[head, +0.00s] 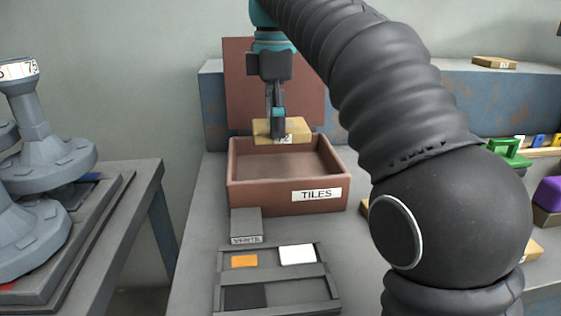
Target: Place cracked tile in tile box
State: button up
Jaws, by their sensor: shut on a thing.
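The tile box (262,195) is an open reddish-brown box with a white "TILES" label on its front wall. It stands on the grey bench, and its inside looks empty where it shows. My gripper (278,132) is shut on a tan tile (295,129) with a small label on its front edge. The tile is held over the back part of the box, at about the height of its rear rim or above. I cannot make out a crack in the tile. The gripper's fingers hide part of it.
A grey tray (272,278) with orange, white and dark pieces lies in front of the box, beside a small grey labelled block (246,224). A reddish panel (240,85) stands behind the box. Grey stands (45,150) fill the left table. Green and purple items sit at right.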

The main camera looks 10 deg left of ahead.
aim_at(276, 174)
jog(key=shift+d+f+b, duration=0.1)
jog(key=shift+f+b, duration=1)
jog(key=shift+f, duration=2.8)
jog(key=shift+f, duration=0.15)
jog(key=o, duration=1.4)
jog(key=shift+r+p, duration=1.35)
jog(key=shift+r, duration=2.55)
